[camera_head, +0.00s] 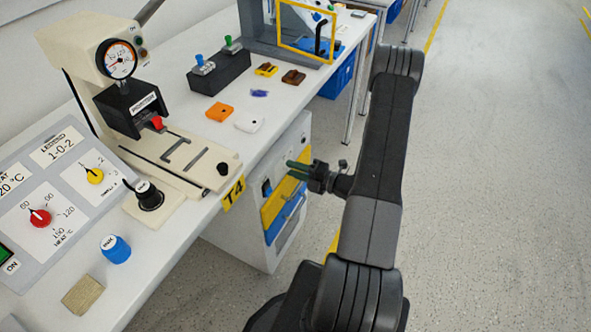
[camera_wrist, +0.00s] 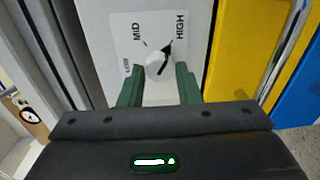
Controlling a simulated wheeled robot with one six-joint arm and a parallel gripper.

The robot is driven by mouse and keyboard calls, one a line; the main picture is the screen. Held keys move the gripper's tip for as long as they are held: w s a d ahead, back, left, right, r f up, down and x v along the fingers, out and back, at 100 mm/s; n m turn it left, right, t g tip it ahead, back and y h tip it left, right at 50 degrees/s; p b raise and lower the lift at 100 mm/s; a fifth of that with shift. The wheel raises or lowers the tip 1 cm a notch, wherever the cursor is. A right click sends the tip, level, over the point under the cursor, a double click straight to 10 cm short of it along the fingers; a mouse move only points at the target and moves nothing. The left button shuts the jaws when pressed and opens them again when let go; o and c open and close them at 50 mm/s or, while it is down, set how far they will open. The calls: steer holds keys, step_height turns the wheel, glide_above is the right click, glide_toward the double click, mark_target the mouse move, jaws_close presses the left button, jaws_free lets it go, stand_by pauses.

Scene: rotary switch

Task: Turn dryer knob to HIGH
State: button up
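The dryer knob (camera_wrist: 156,67) shows in the wrist view as a round pale dial with a black pointer on a white label plate. The plate reads LOW, MID and HIGH; the pointer is turned up and right, toward the HIGH mark. My gripper (camera_head: 291,164) is in front of the white cabinet (camera_head: 255,243) under the bench. In the wrist view its green fingers (camera_wrist: 159,72) are apart, one on each side of the knob's lower part, with visible gaps. I cannot tell whether the tips reach past the knob's face. The knob is not clear in the head view.
Yellow (camera_wrist: 243,50) and blue (camera_wrist: 298,90) panels lie right of the plate in the wrist view. The bench (camera_head: 190,235) above carries a press (camera_head: 125,100), a control panel (camera_head: 60,190) and small parts. The floor (camera_head: 490,200) at right is clear.

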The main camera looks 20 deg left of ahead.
steer(key=o, duration=0.3)
steer(key=shift+d, duration=0.1)
steer(key=d, duration=1.3)
steer(key=shift+s+d+r, duration=0.3)
steer(key=shift+r, duration=0.05)
steer(key=shift+a, duration=0.1)
steer(key=a, duration=1.3)
steer(key=shift+w+a+f, duration=0.3)
steer(key=shift+a+f, duration=0.05)
steer(key=shift+d, duration=0.15)
